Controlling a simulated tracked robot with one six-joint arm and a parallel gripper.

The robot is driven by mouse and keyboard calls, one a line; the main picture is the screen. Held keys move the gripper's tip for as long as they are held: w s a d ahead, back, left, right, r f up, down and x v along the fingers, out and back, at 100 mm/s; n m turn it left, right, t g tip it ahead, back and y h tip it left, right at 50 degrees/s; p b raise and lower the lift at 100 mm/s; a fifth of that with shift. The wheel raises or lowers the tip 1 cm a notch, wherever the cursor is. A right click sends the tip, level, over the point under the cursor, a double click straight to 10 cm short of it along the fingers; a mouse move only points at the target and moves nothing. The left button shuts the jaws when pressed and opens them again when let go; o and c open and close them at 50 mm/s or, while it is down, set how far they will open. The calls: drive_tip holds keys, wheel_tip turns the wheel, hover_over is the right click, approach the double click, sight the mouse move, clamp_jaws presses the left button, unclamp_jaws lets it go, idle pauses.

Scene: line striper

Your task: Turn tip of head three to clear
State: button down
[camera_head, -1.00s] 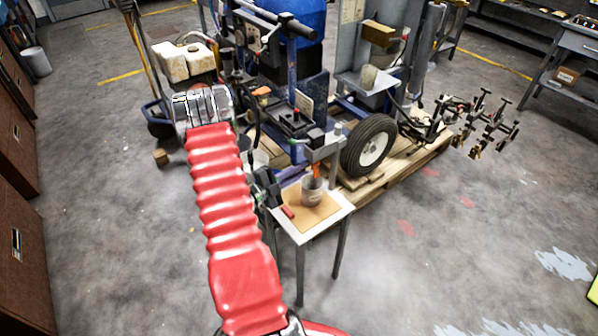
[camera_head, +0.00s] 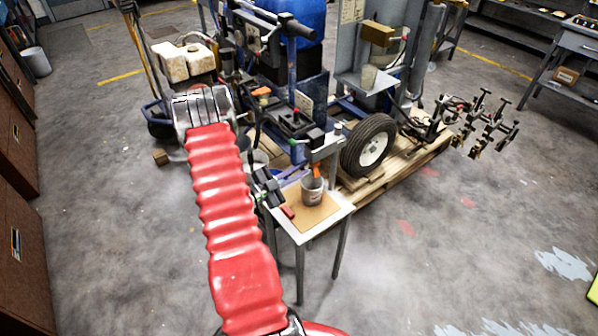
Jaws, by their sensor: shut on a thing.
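My red-sleeved arm (camera_head: 235,215) rises up the middle left to a grey metal joint (camera_head: 203,106). What looks like my gripper (camera_head: 269,188) is the small black shape beside the sleeve, at the left edge of a small table (camera_head: 347,209). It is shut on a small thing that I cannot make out. A small orange part (camera_head: 317,171) hangs under a grey bracket (camera_head: 325,149), right above a cup (camera_head: 312,191). Several heads with brass-coloured ends (camera_head: 480,128) show at the right, far from my gripper. Their numbers cannot be read.
A small red piece (camera_head: 288,212) lies on the table by the cup. Behind stands the blue-framed striper with a black-tyred wheel (camera_head: 369,147) on a wooden pallet (camera_head: 425,156). Brown cabinets (camera_head: 20,160) line the left. The floor (camera_head: 440,260) at the front right is clear.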

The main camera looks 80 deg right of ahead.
drive_tip(key=shift+n, duration=1.7)
drive_tip(key=c, duration=1.8)
unclamp_jaws()
drive_tip(key=shift+o, duration=0.3)
drive_tip(key=o, duration=0.5)
drive_tip(key=v, duration=0.7)
drive_tip(key=shift+c, duration=0.5)
